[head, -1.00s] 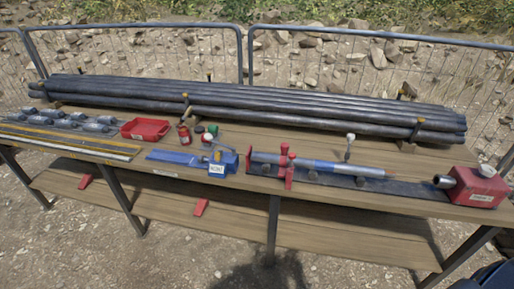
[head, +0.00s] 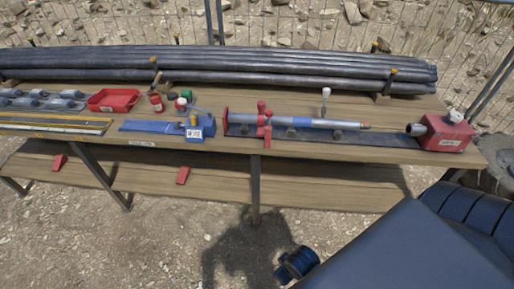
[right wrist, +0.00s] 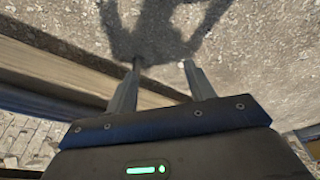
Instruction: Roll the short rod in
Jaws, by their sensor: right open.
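A grey and blue rod (head: 312,123), shorter than the pipes behind it, lies along a dark rail (head: 385,140) on the wooden bench. Red uprights (head: 264,134) stand at its left part, and its narrower end points right towards a red block (head: 447,133) with a grey nozzle. A gap separates the rod's tip from the nozzle. My right gripper (right wrist: 160,66) is open and empty in the right wrist view, with the ground and a shadow beyond its fingers. My left gripper is not in view.
Long dark pipes (head: 200,66) are stacked along the back of the bench (head: 345,171). A blue tool (head: 201,127), a red tray (head: 114,101) and grey fittings stand left.

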